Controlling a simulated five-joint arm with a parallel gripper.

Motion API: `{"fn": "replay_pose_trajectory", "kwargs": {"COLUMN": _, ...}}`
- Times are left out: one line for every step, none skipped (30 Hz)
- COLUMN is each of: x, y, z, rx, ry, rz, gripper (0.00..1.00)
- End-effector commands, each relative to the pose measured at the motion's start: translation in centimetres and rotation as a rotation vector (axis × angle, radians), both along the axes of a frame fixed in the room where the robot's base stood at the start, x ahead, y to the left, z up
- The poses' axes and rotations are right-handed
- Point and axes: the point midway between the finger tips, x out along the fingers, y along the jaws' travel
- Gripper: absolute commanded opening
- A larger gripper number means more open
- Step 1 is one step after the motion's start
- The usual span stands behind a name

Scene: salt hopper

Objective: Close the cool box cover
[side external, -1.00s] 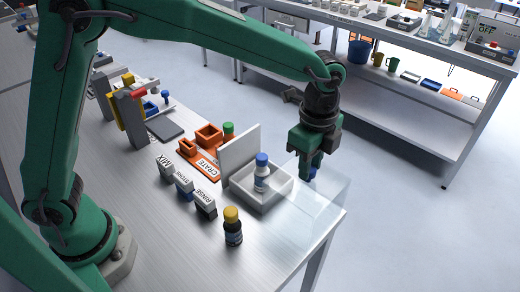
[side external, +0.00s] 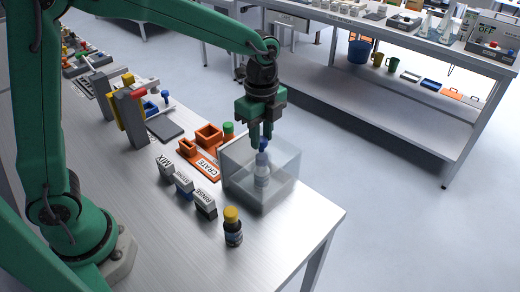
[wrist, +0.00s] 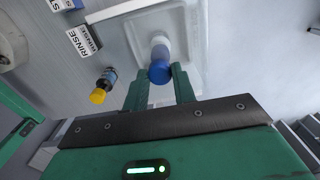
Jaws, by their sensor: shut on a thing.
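The cool box (side external: 234,192) is a pale tray with an upright white panel at its left side, near the table's right part. In the wrist view the blue knob (wrist: 159,72) sits at the fingertips (wrist: 160,78). I cannot tell whether the cover is fully seated.
A yellow-capped dark bottle (side external: 232,227) stands in front of the box. MIX and RINSE label blocks (side external: 205,204) stand to its left. An orange crate tray (side external: 203,164) is behind left. The table's front right is clear.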

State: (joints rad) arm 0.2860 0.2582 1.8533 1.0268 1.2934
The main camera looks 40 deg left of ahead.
Motion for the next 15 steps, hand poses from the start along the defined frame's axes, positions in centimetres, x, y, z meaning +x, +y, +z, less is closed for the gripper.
{"fn": "replay_pose_trajectory", "kwargs": {"x": 0.10, "y": 0.48, "z": 0.15, "rx": 0.000, "ry": 0.000, "rz": 0.011, "gripper": 0.00}}
{"fn": "replay_pose_trajectory", "kwargs": {"x": 0.10, "y": 0.50, "z": 0.15, "rx": 0.000, "ry": 0.000, "rz": 0.011, "gripper": 0.00}}
{"fn": "replay_pose_trajectory", "kwargs": {"x": 0.09, "y": 0.52, "z": 0.15, "rx": 0.000, "ry": 0.000, "rz": 0.012, "gripper": 0.00}}
{"fn": "replay_pose_trajectory", "kwargs": {"x": 0.09, "y": 0.53, "z": 0.15, "rx": 0.000, "ry": 0.001, "rz": 0.013, "gripper": 0.00}}
{"fn": "replay_pose_trajectory", "kwargs": {"x": 0.09, "y": 0.54, "z": 0.15, "rx": 0.000, "ry": 0.001, "rz": 0.013, "gripper": 0.00}}
{"fn": "replay_pose_trajectory", "kwargs": {"x": 0.08, "y": 0.54, "z": 0.15, "rx": 0.000, "ry": 0.001, "rz": 0.013, "gripper": 0.00}}
{"fn": "replay_pose_trajectory", "kwargs": {"x": 0.07, "y": 0.54, "z": 0.15, "rx": 0.000, "ry": 0.002, "rz": 0.013, "gripper": 0.30}}
{"fn": "replay_pose_trajectory", "kwargs": {"x": 0.08, "y": 0.56, "z": 0.14, "rx": 0.001, "ry": 0.002, "rz": 0.014, "gripper": 0.36}}
{"fn": "replay_pose_trajectory", "kwargs": {"x": 0.07, "y": 0.54, "z": 0.13, "rx": 0.001, "ry": 0.002, "rz": 0.013, "gripper": 0.44}}
{"fn": "replay_pose_trajectory", "kwargs": {"x": 0.07, "y": 0.52, "z": 0.12, "rx": 0.001, "ry": 0.002, "rz": 0.013, "gripper": 0.48}}
{"fn": "replay_pose_trajectory", "kwargs": {"x": 0.06, "y": 0.49, "z": 0.11, "rx": 0.001, "ry": 0.002, "rz": 0.012, "gripper": 0.48}}
{"fn": "replay_pose_trajectory", "kwargs": {"x": 0.05, "y": 0.47, "z": 0.10, "rx": 0.001, "ry": 0.002, "rz": 0.012, "gripper": 0.48}}
{"fn": "replay_pose_trajectory", "kwargs": {"x": 0.05, "y": 0.45, "z": 0.09, "rx": 0.001, "ry": 0.002, "rz": 0.011, "gripper": 0.48}}
{"fn": "replay_pose_trajectory", "kwargs": {"x": 0.04, "y": 0.43, "z": 0.08, "rx": 0.001, "ry": 0.002, "rz": 0.011, "gripper": 0.48}}
{"fn": "replay_pose_trajectory", "kwargs": {"x": 0.04, "y": 0.41, "z": 0.07, "rx": 0.001, "ry": 0.003, "rz": 0.011, "gripper": 0.48}}
